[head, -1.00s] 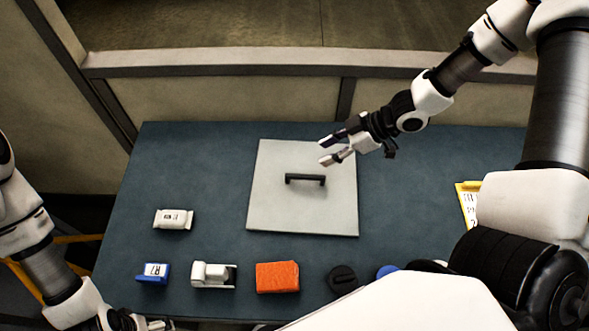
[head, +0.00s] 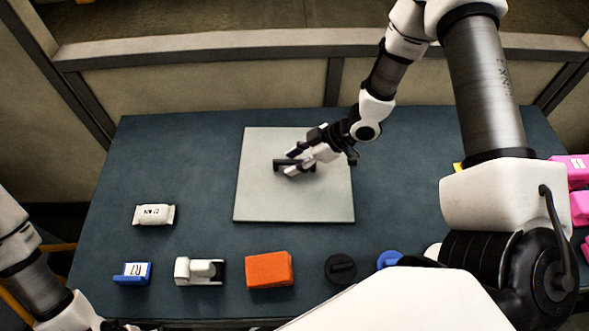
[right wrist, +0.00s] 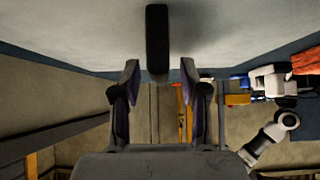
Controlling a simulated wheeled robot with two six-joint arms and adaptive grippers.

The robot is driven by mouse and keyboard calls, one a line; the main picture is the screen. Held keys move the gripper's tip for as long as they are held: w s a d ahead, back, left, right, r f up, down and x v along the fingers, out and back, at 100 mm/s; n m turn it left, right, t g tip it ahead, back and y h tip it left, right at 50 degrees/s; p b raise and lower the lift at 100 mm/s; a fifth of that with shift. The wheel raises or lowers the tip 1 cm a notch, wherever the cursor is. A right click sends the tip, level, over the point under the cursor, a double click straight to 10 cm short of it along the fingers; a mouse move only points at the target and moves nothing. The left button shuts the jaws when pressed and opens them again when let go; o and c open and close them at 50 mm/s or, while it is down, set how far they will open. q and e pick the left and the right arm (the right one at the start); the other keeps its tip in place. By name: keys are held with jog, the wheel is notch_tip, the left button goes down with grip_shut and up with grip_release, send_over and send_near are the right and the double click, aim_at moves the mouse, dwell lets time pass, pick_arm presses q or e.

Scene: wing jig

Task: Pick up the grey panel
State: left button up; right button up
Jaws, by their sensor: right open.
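The grey panel (head: 250,200) is a flat square lying on the blue table, with a black bar handle (head: 279,165) near its middle. My right gripper (head: 290,168) is over the panel at the handle and partly hides it. In the right wrist view, my right gripper (right wrist: 158,70) is open, and the black handle (right wrist: 157,35) lies in line with the gap between its fingers, in front of the panel surface (right wrist: 230,30). I cannot tell whether the fingers touch the handle. My left arm is at the lower left, its gripper barely in view at the bottom edge.
A white packet (head: 154,215), a blue labelled block (head: 132,273), a white part (head: 200,271), an orange block (head: 269,269), a black knob (head: 340,269) and a blue round piece (head: 389,259) lie left of and in front of the panel. Pink items (head: 571,190) are at the right.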

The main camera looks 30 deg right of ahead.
jog(key=shift+w+a+f, duration=0.1)
jog(key=shift+w+f, duration=0.05)
grip_shut()
